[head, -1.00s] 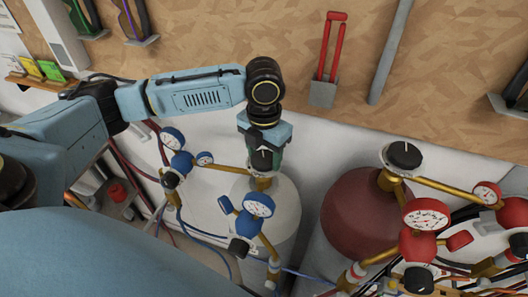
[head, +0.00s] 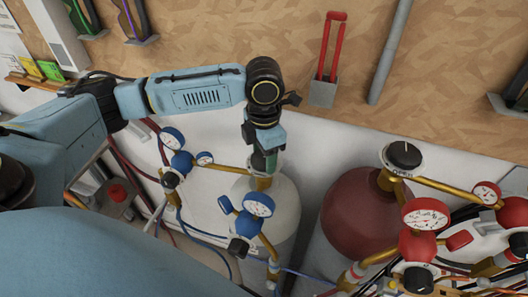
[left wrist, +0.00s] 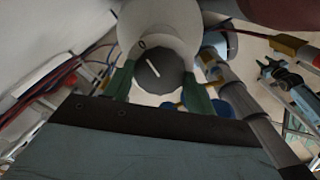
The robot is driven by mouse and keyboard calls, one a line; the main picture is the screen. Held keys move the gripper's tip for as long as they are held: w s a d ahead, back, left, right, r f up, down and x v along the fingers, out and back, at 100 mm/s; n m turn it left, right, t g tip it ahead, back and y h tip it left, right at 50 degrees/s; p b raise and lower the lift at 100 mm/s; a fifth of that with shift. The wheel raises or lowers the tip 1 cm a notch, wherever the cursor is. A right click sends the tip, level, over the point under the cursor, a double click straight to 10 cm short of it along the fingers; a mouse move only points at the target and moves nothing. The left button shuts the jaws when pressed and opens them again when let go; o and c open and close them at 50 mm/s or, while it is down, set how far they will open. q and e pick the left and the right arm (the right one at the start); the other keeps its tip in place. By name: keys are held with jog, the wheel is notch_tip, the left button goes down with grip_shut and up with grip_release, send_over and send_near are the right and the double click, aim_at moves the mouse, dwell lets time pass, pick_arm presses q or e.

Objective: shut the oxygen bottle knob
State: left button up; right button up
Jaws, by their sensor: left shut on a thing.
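The oxygen bottle is taken to be the white one (head: 282,205) with blue regulators, in the middle of the head view. Its dark round knob (left wrist: 160,70) with a white pointer line shows in the left wrist view, between my green fingers. My left gripper (head: 262,163) comes down from above onto the bottle's valve and is shut on the knob. In the head view the gripper hides the knob. The pointer line slants in the wrist view; a small mark, perhaps a letter, sits on the pale collar beside the knob.
A dark red bottle (head: 358,215) with its own black knob (head: 404,155) and red gauges stands to the right. Blue gauges (head: 258,204) and hoses crowd the white bottle's front and left. A red-handled tool (head: 324,90) hangs on the board behind.

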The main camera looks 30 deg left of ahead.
aim_at(263, 158)
pick_arm(q)
jog(key=shift+w+r, duration=0.1)
jog(key=o, duration=1)
notch_tip(263, 158, up, 13)
jog(key=shift+r+b, duration=0.15)
jog(key=shift+b, duration=0.55)
